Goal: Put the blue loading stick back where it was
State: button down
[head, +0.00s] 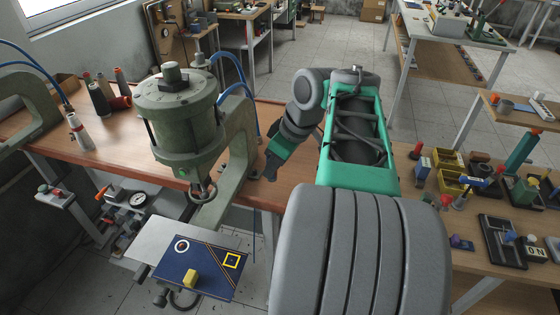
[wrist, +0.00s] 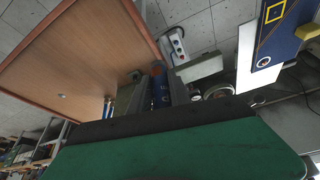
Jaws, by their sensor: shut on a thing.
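My gripper (head: 270,172) is over the front edge of the wooden bench, right of the green press. Its jaws show at the middle of the wrist view (wrist: 161,92), shut on a blue piece, which I take to be the blue loading stick (wrist: 160,88). Only a short part of the stick shows between the fingers; the rest is hidden. In the head view the held part is too small to make out. A thin blue vertical line hangs below the gripper; I cannot tell whether it is the stick or a hose.
The green press (head: 178,115) stands left of my gripper. Below it a blue board (head: 215,282) carries a yellow block (head: 190,279), a yellow square outline and a white ring. Spools (head: 98,97) stand at the left. Yellow bins (head: 447,180) and a black tray (head: 500,240) crowd the right bench.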

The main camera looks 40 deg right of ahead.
jog(key=shift+w+d+r, duration=0.15)
jog(key=shift+d, duration=0.35)
jog(key=w+d+f+p, duration=0.1)
jog(key=w+d+f, duration=0.1)
jog(key=d+f, duration=0.1)
jog(key=w+d+f, duration=0.1)
jog(key=d+f, duration=0.2)
jog(key=d, duration=0.2)
jog(key=w+d+f+p, duration=0.1)
jog(key=w+d+f, duration=0.1)
jog(key=d+f, duration=0.1)
jog(key=shift+w+d+f+p, duration=0.15)
jog(key=shift+d+f+p, duration=0.05)
jog(key=shift+d, duration=0.2)
jog(key=shift+w+d+f+p, duration=0.15)
jog(key=shift+d, duration=0.25)
notch_tip(320, 180, down, 3)
jog(key=shift+r+p, duration=0.2)
jog(key=shift+p, duration=0.3)
jog(key=shift+f, duration=0.45)
jog(key=c, duration=1.2)
grip_release()
jog(key=b+v, duration=0.1)
jog(key=v, duration=1.1)
jog(key=shift+r, duration=0.2)
